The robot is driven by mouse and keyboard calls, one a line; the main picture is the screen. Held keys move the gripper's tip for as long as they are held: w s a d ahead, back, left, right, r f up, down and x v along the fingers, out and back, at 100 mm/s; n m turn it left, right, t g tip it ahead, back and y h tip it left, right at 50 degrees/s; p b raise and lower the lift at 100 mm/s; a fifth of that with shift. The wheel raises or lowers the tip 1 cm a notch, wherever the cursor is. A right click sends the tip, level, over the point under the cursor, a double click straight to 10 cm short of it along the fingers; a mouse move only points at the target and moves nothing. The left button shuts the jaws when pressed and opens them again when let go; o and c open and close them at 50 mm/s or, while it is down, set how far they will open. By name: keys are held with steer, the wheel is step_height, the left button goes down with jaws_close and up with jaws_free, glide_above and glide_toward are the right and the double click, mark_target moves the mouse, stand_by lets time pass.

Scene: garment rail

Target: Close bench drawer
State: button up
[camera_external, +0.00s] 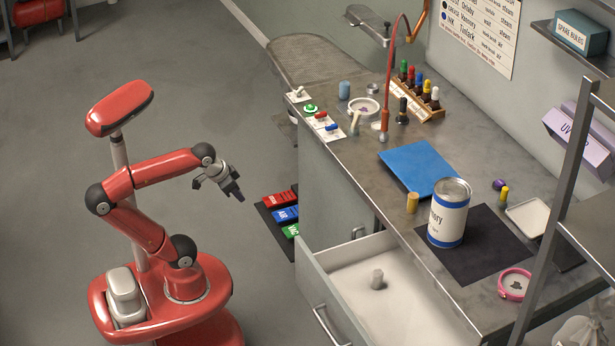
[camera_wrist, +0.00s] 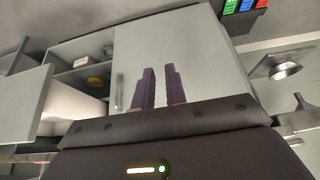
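The bench drawer (camera_external: 333,297) is pulled out from the near side of the bench, with its handle (camera_external: 327,325) on the front panel. In the wrist view the drawer (camera_wrist: 28,100) juts out at the left. My gripper (camera_external: 236,190) is in the air to the left of the drawer, clear of the bench and touching nothing. In the wrist view its two purple fingers (camera_wrist: 160,86) stand apart with a narrow empty gap between them.
The bench top (camera_external: 345,150) holds a blue mat (camera_external: 419,167), a white-blue can (camera_external: 449,212) and bottles in a rack (camera_external: 418,95). Red, blue and green pedals (camera_external: 283,214) lie on the floor by the bench. Open floor lies between my base and the drawer.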

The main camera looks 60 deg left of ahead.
step_height(320, 180, up, 20)
steer(key=shift+w+d, duration=0.1)
steer(key=shift+w, duration=0.05)
jaws_close()
steer(key=w+d+f+m+t+y, duration=0.2)
steer(key=w+d+m+y, duration=0.1)
steer(key=d+m, duration=0.65)
steer(key=w+d+f+m+t+y, duration=0.1)
steer(key=w+d+f+m+y, duration=0.15)
steer(key=d+m, duration=0.75)
steer(key=s+d+r+m+t+h, duration=0.25)
steer(key=s+d+m+t, duration=0.25)
steer(key=s+d+m, duration=0.4)
steer(key=s+d+r+m+t+h, duration=0.2)
steer(key=s+d+m+t+h, duration=0.15)
steer(key=s+d+m, duration=0.55)
steer(key=n, duration=0.2)
glide_toward(308, 281)
steer(key=shift+m+t+y, duration=0.25)
steer(key=shift+t, duration=0.2)
steer(key=w, duration=0.4)
steer(key=w+f, duration=0.1)
steer(key=w, duration=0.2)
steer(key=shift+d, duration=0.2)
